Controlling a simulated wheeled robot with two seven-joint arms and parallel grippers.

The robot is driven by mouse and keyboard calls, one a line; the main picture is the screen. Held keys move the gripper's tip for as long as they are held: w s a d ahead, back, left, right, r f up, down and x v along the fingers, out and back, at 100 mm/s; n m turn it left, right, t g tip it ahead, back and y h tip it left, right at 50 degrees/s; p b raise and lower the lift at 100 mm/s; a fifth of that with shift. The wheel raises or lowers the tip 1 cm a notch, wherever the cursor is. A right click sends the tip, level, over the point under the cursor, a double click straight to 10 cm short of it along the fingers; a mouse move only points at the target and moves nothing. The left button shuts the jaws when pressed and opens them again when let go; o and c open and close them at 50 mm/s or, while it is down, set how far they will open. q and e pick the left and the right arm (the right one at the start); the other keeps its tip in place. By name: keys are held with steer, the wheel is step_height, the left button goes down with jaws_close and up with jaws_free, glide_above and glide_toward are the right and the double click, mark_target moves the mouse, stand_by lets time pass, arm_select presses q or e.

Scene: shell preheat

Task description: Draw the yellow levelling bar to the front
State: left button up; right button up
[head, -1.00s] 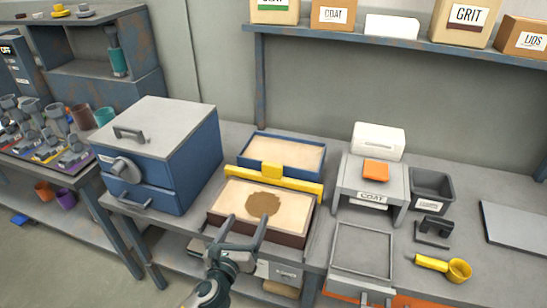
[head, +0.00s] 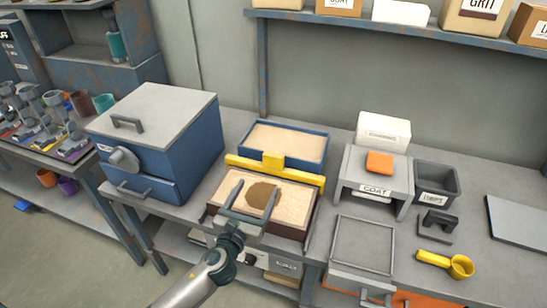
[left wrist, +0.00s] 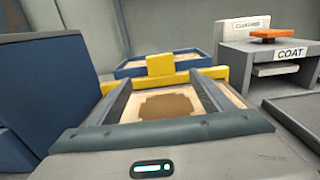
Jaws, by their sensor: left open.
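The yellow levelling bar (head: 300,174) lies across the far end of the brown sand tray (head: 304,218), with a raised yellow block at its middle. It also shows in the left wrist view (left wrist: 160,66), beyond my fingers. The tray holds pale sand with a darker brown patch (head: 263,195). My left gripper (head: 254,190) is open and empty, its two fingers spread over the tray and pointing toward the bar, short of it. In the left wrist view, the fingers (left wrist: 162,85) stand on either side of the brown patch. My right gripper is not in view.
A blue tray of sand (head: 325,152) sits behind the bar. A blue cabinet (head: 205,150) stands close on the left. A grey COAT stand (head: 404,185), a dark bin (head: 455,185) and a yellow scoop (head: 460,266) are on the right.

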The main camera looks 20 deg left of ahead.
mark_target(272, 160)
arm_select(q)
steer(key=w, duration=1)
steer(key=w+p, duration=0.1)
steer(key=w, duration=0.4)
steer(key=shift+w+d, duration=0.3)
steer(key=shift+w, duration=0.1)
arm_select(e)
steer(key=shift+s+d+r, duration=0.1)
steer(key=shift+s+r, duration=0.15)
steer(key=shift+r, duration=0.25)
arm_select(q)
steer(key=shift+c, duration=0.2)
